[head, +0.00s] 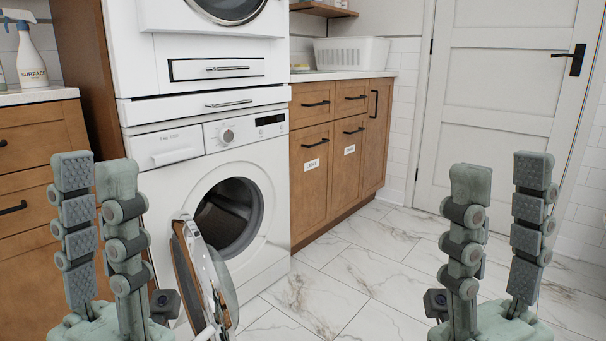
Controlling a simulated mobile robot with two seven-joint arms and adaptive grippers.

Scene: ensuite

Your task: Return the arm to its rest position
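My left gripper (94,178) stands upright at the lower left, in front of the wooden drawers. Its two grey-green fingers are apart with nothing between them. My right gripper (502,182) stands upright at the lower right, in front of the tiled floor and the white door. Its fingers are also apart and empty. The rest of both arms lies below the picture and is hidden.
A white washing machine (272,160) has its round door (222,276) swung open, close right of my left gripper. Wooden cabinets (330,185) with a white basket (350,52) stand behind. A closed door (490,110) is at right. Marble-look floor (330,270) is clear between the grippers.

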